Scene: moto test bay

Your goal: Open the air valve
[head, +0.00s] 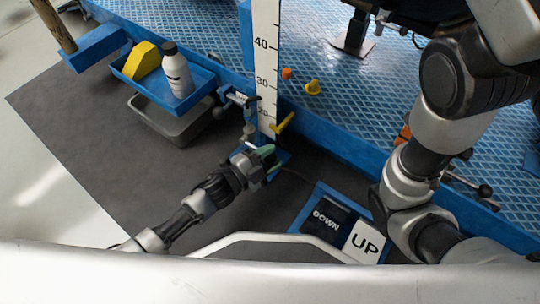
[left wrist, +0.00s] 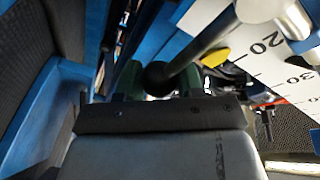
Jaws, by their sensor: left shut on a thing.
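My left gripper (head: 262,160) has green fingertips and is low at the foot of the white height scale, beside the blue platform. In the left wrist view the gripper (left wrist: 157,88) is shut on the black ball knob (left wrist: 157,76) of a grey lever (left wrist: 205,42). I take this lever as the air valve's handle. The lever slants from the knob up to the right, to a pale metal post. The fingers partly hide the knob, and the valve body cannot be made out clearly. My right arm crosses the right side of the head view; its gripper is not visible.
The white height scale (head: 266,60) stands just behind the left gripper, with a yellow handle (head: 283,123) beside it. A blue tray (head: 197,75) holds a white bottle (head: 177,72) and a yellow block. DOWN (head: 325,216) and UP (head: 364,243) pedals lie right on the floor.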

